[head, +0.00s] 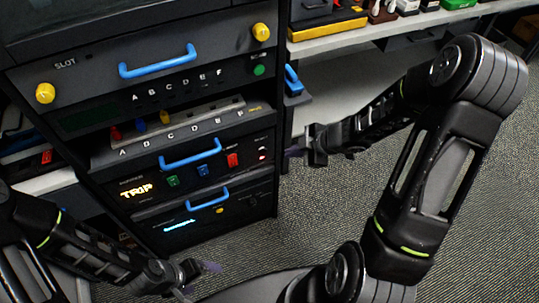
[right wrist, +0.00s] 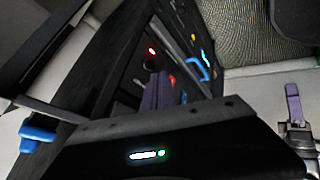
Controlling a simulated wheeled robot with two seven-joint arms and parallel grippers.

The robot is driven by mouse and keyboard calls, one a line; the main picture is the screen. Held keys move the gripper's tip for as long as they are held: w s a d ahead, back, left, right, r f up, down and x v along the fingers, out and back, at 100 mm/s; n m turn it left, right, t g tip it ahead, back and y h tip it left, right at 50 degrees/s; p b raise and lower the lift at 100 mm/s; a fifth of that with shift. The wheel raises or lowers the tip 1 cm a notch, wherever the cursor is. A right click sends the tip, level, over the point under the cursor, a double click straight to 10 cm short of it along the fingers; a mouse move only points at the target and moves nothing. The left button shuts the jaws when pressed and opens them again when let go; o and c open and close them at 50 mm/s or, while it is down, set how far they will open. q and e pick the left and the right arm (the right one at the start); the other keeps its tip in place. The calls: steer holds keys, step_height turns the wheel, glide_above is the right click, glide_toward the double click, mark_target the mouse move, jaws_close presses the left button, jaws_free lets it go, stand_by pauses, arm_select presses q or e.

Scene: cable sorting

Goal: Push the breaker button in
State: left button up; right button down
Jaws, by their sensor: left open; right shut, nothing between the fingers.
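The panel module with an orange "TRIP" display (head: 137,191) sits low in the rack. I cannot tell for sure which part is the breaker button; a dark round knob (right wrist: 151,66) shows beside the red light in the right wrist view. My right gripper (head: 291,152) is shut and empty, just right of the module. Its purple fingers (right wrist: 156,93) point towards the panel, apparently short of it. My left gripper (head: 207,270) is open and empty, low in front of the rack.
Blue handles (head: 190,152) stick out from the rack front, and another blue handle (head: 292,80) is on its right side. A shelf (head: 370,33) with coloured items stands at the upper right. The carpet (head: 310,215) right of the rack is clear.

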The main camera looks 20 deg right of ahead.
mark_target(263, 152)
steer(key=n, duration=0.1)
steer(key=s+n, duration=0.1)
steer(key=shift+a+f+n+g, duration=0.1)
steer(key=shift+f+n+g, duration=0.1)
steer(key=shift+n+g, duration=0.15)
steer(key=shift+f, duration=0.1)
steer(key=w+a+f+b, duration=0.2)
steer(key=w+a+f, duration=0.1)
steer(key=w+f, duration=0.4)
steer(key=shift+w+a+f, duration=0.4)
steer(key=shift+w, duration=0.4)
